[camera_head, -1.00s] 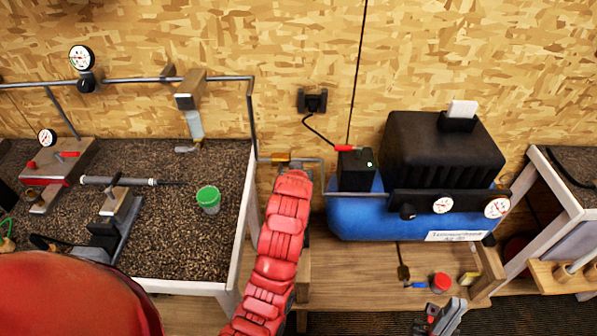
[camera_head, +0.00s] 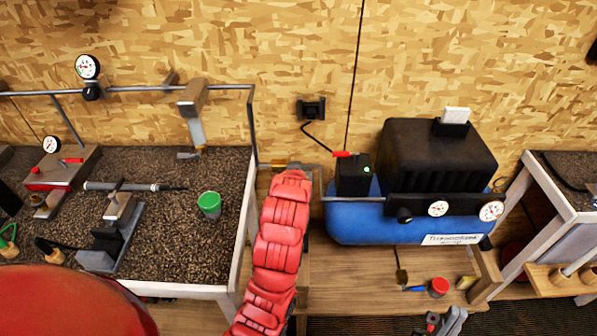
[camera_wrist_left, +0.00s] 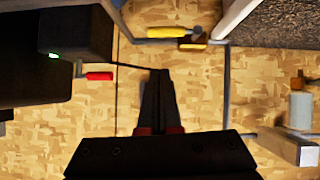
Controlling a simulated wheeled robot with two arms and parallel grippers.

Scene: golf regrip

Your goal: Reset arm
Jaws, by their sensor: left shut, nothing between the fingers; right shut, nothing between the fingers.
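My left arm (camera_head: 281,235), with red padded covering, reaches up in the middle of the head view, between the left bench and the blue compressor. Its gripper is hidden behind the arm there. In the left wrist view my left gripper (camera_wrist_left: 158,75) shows with dark fingers together and nothing between them, in front of the wood-chip wall. My right gripper (camera_head: 440,323) is partly cut off at the bottom edge of the head view, low in front of the compressor shelf. It is shut and empty.
The blue compressor (camera_head: 365,222) stands on a wooden shelf (camera_head: 345,268) right of my left arm. The left bench carries a green-lidded cup (camera_head: 209,204) and a clamped shaft (camera_head: 120,186). In the left wrist view, a red lever (camera_wrist_left: 99,76) and yellow handle (camera_wrist_left: 168,32) are near the fingers.

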